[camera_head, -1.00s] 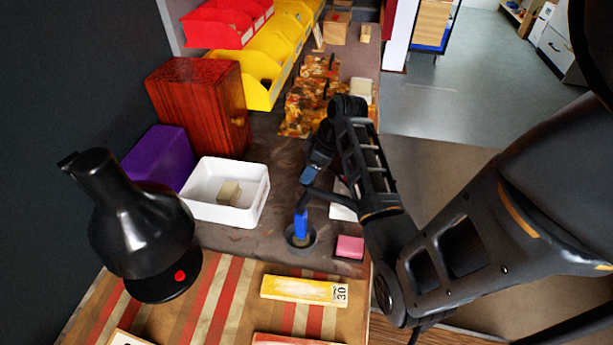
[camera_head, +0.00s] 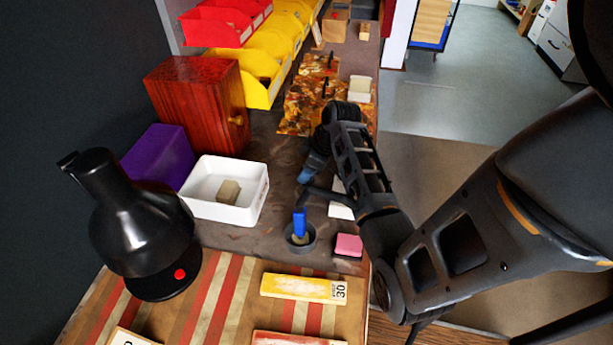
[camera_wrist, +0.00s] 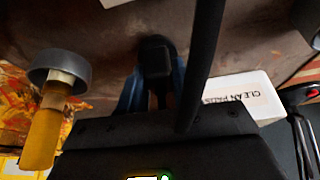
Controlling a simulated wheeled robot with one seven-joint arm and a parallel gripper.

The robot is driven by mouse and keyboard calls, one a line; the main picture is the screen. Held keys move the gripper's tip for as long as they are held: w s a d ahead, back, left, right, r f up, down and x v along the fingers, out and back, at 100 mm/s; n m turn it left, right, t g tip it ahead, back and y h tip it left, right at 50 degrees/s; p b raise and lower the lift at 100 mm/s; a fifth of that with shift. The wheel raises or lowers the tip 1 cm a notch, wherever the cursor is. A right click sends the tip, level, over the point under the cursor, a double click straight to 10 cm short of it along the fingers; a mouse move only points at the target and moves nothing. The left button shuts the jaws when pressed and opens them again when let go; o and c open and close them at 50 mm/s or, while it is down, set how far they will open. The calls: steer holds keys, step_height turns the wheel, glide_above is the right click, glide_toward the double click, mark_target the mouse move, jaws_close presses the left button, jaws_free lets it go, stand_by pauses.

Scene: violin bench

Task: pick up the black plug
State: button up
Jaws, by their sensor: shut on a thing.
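The black plug (camera_wrist: 155,58) shows in the wrist view as a dark, blocky piece between the blue fingers of my gripper (camera_wrist: 152,80). My gripper is shut on it. The fingers and gripper body hide its lower part. In the head view my gripper (camera_head: 307,176) points down over the brown bench, between the white tray and my arm. The plug cannot be made out clearly there. I cannot tell whether it touches the bench.
A dark round cup (camera_head: 300,238) with a blue item stands close in front of my gripper, beside a pink block (camera_head: 348,245). A white tray (camera_head: 225,215) is to the left. The wrist view shows a white "CLEAN PADS" box (camera_wrist: 262,112) and a yellow-handled tool (camera_wrist: 42,135).

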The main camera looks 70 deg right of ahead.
steer(key=shift+r, duration=0.5)
step_height(320, 180, up, 2)
steer(key=shift+r+b, duration=0.25)
steer(key=shift+b, duration=0.1)
steer(key=s+r, duration=0.7)
steer(key=s, duration=0.4)
steer(key=shift+s+r+b, duration=0.3)
steer(key=shift+s, duration=0.05)
steer(key=shift+d, duration=0.1)
